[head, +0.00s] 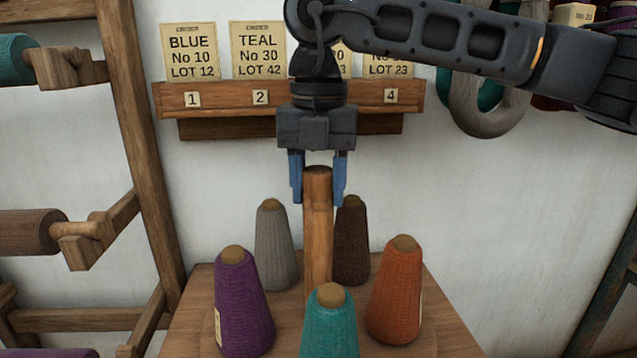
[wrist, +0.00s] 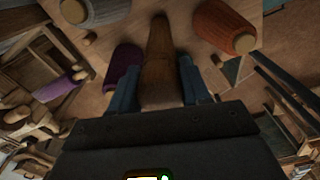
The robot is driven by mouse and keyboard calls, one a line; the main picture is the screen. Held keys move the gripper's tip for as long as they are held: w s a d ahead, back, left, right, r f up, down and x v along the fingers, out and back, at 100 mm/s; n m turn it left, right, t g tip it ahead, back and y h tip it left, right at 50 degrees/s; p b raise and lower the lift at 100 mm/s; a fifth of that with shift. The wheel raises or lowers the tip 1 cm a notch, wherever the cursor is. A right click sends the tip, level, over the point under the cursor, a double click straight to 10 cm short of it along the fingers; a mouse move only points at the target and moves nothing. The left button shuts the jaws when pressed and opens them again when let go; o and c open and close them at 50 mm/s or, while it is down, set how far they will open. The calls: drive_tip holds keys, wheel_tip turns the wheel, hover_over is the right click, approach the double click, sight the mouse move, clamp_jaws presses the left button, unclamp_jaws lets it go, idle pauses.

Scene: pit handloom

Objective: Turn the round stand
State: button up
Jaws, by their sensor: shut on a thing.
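The round stand has a wooden centre post (head: 318,240) with several yarn cones around it. My gripper (head: 318,188) points down at the top of the post, its two blue fingers shut on either side of it. The wrist view shows the post (wrist: 158,65) between the fingers. The purple cone (head: 242,305) is front left, the teal cone (head: 329,325) front centre and the orange cone (head: 397,292) front right. The grey cone (head: 272,245) and the dark brown cone (head: 351,242) stand behind.
A wooden card rack (head: 230,100) on the wall behind holds order cards, some partly hidden by my arm. A wooden frame with spools (head: 30,230) stands at left. Yarn hanks (head: 485,105) hang at upper right. The wall right of the stand is clear.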

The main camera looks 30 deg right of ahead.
clamp_jaws()
